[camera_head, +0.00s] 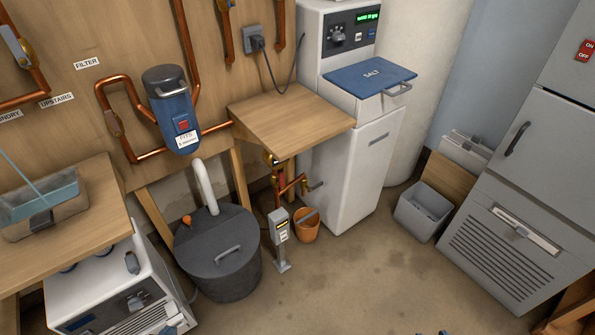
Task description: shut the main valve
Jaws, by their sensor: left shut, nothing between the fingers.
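No label reading "main" is visible. Under the wooden shelf, a copper pipe with brass fittings (281,187) rises near the floor, with a small grey lever (316,186) sticking out to the right. Another valve, with a long grey handle (12,37), sits on copper pipe at the upper left. I cannot tell from labels which is the main valve. Only small blue tips of my left gripper (432,333) show at the bottom edge, right of centre. It is shut and empty, far from both valves. My right gripper is not in view.
A dark lidded tub (218,258), a grey meter post (280,237) and an orange bucket (306,226) stand near the low pipe. The wooden shelf (285,117) overhangs it. A white softener cabinet (353,180) stands to its right. The middle floor is clear.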

